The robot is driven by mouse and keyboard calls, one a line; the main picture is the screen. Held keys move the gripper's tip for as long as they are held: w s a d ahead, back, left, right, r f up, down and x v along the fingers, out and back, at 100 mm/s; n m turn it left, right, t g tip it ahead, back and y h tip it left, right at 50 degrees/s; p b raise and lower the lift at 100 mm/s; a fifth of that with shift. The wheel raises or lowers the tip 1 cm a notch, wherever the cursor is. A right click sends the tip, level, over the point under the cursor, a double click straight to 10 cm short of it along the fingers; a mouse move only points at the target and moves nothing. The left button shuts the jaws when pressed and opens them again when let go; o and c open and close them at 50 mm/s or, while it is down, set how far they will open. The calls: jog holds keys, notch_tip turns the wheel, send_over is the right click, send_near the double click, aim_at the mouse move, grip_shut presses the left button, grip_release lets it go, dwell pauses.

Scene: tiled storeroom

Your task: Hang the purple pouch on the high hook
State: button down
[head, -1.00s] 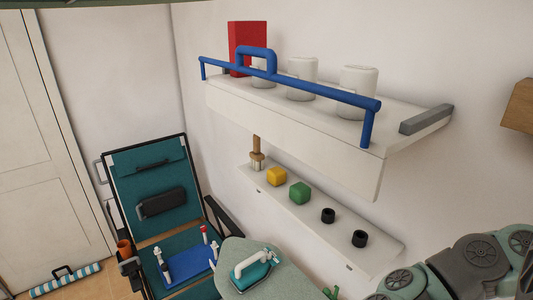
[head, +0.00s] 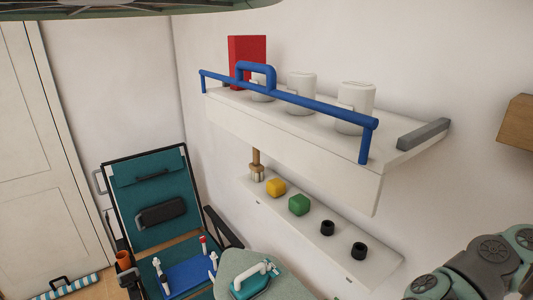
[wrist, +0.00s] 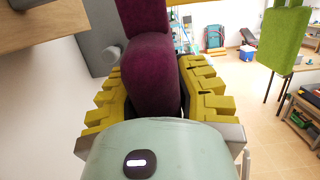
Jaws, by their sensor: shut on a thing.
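The purple pouch (wrist: 152,75) fills the upper middle of the wrist view, dark and soft-looking, running up out of the frame. My gripper (wrist: 160,88) has yellow ridged fingers on both sides of it and is shut on it. A grey plate with a short round peg (wrist: 108,56) is just left of the pouch; it may be the hook, but I cannot tell. The pouch's top is outside the frame, and any touch with the peg cannot be made out. Neither gripper nor pouch shows in the head view.
A white wall shelf with a blue rail (head: 320,103) holds white canisters (head: 301,95) and a red box (head: 247,62). A lower shelf (head: 345,240) holds small blocks. A wooden piece (head: 518,120) juts in at right. In the wrist view, open floor (wrist: 235,85) lies behind.

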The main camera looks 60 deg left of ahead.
jog(key=w, duration=0.1)
jog(key=w+b, duration=0.1)
jog(key=w, duration=0.1)
jog(key=shift+f, duration=0.4)
jog(key=shift+w+a+f+b, duration=0.1)
jog(key=shift+w+b, duration=0.2)
jog(key=shift+b, duration=1.15)
jog(key=c, duration=0.8)
grip_release()
jog(key=shift+o, duration=0.2)
